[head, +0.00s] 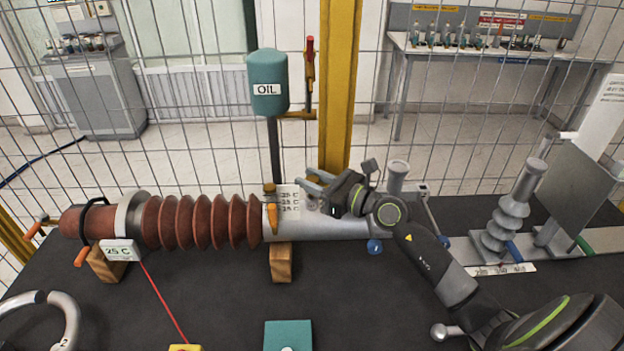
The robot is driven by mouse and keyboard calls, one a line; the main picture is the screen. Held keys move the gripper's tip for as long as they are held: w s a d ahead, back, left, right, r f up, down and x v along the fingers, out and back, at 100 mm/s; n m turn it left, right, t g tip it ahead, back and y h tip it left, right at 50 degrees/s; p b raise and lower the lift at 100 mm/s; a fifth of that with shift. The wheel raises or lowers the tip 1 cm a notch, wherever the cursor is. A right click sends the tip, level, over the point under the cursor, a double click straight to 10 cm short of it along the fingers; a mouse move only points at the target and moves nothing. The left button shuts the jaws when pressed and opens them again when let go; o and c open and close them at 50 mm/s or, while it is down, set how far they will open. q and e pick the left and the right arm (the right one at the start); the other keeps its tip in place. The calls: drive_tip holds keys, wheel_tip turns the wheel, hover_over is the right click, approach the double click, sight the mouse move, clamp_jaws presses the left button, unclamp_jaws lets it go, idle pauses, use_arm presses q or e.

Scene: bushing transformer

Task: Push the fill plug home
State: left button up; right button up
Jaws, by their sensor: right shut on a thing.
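A long bushing lies across the dark table, with a brown ribbed body (203,222) on the left and a grey metal tube (330,228) on the right. A brass fitting (270,188) stands on top where they meet, and an orange tapered part (272,216) hangs at its near side. My right gripper (308,182) is just right of the brass fitting, above the grey tube, fingers pointing left. It is shut on a small part, mostly hidden by the fingers. I cannot make out a fill plug for certain. My left gripper is out of view.
A teal oil can (267,75) hangs on a post behind the bushing, beside a yellow column (340,80) and wire fence. A wooden block (282,262) supports the bushing. A grey ribbed insulator (507,220) stands at right. A teal block (288,335) lies at the front.

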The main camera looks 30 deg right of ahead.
drive_tip(key=shift+f+b, duration=0.35)
drive_tip(key=shift+f, duration=0.15)
drive_tip(key=shift+r, duration=0.15)
drive_tip(key=shift+r+p, duration=0.4)
drive_tip(key=shift+p, duration=0.2)
